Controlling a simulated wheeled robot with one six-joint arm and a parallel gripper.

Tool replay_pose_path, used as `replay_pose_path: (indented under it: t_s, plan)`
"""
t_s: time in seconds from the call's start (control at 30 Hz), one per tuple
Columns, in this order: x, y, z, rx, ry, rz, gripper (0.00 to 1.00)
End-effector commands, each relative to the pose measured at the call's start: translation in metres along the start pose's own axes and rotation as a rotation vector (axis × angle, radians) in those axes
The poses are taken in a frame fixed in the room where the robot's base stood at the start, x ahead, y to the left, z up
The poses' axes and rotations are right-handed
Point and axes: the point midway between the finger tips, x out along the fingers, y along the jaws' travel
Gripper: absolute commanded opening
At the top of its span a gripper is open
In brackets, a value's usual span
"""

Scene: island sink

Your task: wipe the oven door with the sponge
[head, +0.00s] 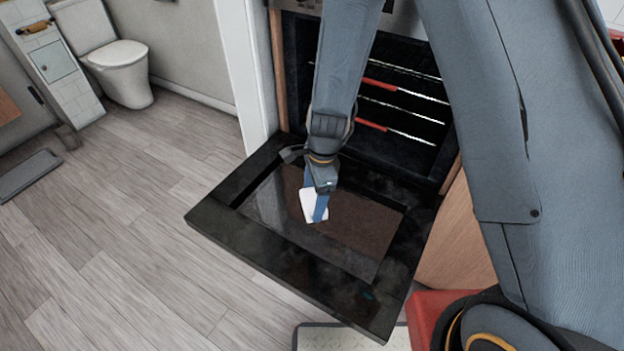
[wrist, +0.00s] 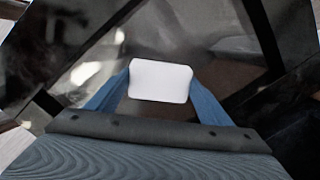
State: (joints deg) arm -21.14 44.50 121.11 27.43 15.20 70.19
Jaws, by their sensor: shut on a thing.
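The oven door (head: 375,290) is folded down open, a black frame around a darker glass panel. Its dark surface also fills much of the wrist view (wrist: 215,35). The white sponge (head: 308,203) is over the glass panel. My gripper (head: 318,212) has its blue fingers shut on the sponge, one on each side in the wrist view (wrist: 160,82). I cannot tell whether the sponge touches the glass. Greyish smudges show on the black frame. My arm covers part of the door's hinge side.
Behind the door is the open oven cavity (head: 400,70) with red-edged racks (head: 378,84). A wooden cabinet side (head: 458,240) stands to the right, and a red object (head: 428,312) is near the bottom. Wood floor (head: 120,240) lies clear at left, with a toilet (head: 118,70) beyond.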

Motion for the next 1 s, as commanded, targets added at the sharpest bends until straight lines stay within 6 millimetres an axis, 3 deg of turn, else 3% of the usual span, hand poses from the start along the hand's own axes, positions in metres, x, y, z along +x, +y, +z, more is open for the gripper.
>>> replay_pose_path:
  t_s: [0.07,0.13,0.8,1.0]
  plan:
    - [-0.005,0.002,0.002,-0.003,0.0,0.002,0.53]
    - [-0.023,0.001,0.005,-0.008,0.001,-0.003,0.53]
    - [-0.075,0.002,0.01,-0.003,0.001,0.001,0.53]
    - [-0.08,0.001,0.009,-0.002,0.001,0.0,0.53]
